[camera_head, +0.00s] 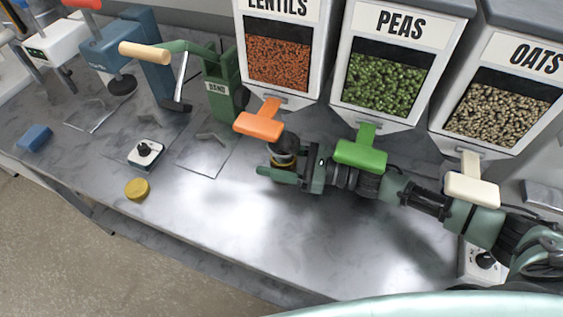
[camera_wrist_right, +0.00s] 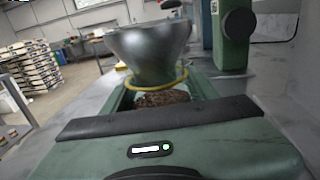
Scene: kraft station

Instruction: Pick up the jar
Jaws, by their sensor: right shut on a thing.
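The jar (camera_head: 283,159) is under the orange lever of the lentils dispenser, with a dark upper part. My right gripper (camera_head: 281,172) reaches in from the right and is shut around the jar. In the right wrist view the jar (camera_wrist_right: 162,98) shows brown contents between my fingers, with a yellow ring around it. A grey, flared, funnel-like shape (camera_wrist_right: 150,50) rises above the ring; I cannot tell whether it is part of the jar. The jar looks upright. My fingers hide much of it, and I cannot tell whether its base touches the table. My left gripper is not in view.
Lentils (camera_head: 277,65), peas (camera_head: 385,80) and oats (camera_head: 497,105) dispensers hang behind, with low levers near my arm. A green crank machine (camera_head: 218,85) stands left. A yellow disc (camera_head: 137,188), dial box (camera_head: 146,152) and blue block (camera_head: 34,137) lie left. The front table is clear.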

